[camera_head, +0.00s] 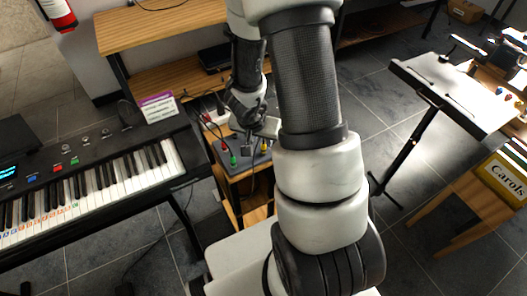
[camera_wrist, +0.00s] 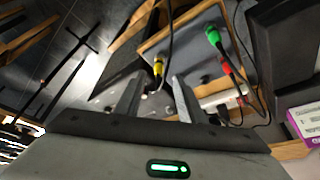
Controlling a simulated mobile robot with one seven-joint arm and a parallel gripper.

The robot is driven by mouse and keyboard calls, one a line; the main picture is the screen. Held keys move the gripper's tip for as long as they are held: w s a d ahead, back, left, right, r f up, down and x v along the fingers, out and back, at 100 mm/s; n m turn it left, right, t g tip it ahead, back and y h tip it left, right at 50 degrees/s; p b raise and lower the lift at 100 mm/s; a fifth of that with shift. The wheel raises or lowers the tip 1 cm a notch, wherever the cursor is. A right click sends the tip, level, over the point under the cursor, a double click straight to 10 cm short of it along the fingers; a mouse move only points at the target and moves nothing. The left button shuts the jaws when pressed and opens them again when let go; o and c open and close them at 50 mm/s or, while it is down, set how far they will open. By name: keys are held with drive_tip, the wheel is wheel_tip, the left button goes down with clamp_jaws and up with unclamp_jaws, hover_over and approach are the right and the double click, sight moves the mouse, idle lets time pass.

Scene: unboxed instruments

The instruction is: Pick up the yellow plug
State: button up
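The yellow plug (camera_wrist: 158,68) stands in the top of a grey box (camera_wrist: 190,48), with a dark cable running from it. In the wrist view it shows just beyond and between my fingertips. My gripper (camera_wrist: 159,82) is open, its two fingers apart with nothing visibly clamped between them. In the head view my gripper (camera_head: 268,127) is just above the right part of the grey box (camera_head: 225,161), and the yellow plug (camera_head: 264,147) shows small below it. Whether the fingers touch the plug I cannot tell.
A green plug (camera_wrist: 212,37) and a red plug (camera_wrist: 228,68) with cables stand on the same box. A black music stand (camera_head: 450,90) is to the right.

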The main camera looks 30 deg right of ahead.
sight(263, 145)
drive_tip(key=b+x, duration=0.2)
drive_tip(key=x, duration=0.3)
drive_tip(key=shift+s+b, duration=0.15)
drive_tip(key=shift+b, duration=0.25)
clamp_jaws()
drive_tip(key=shift+r, duration=0.1)
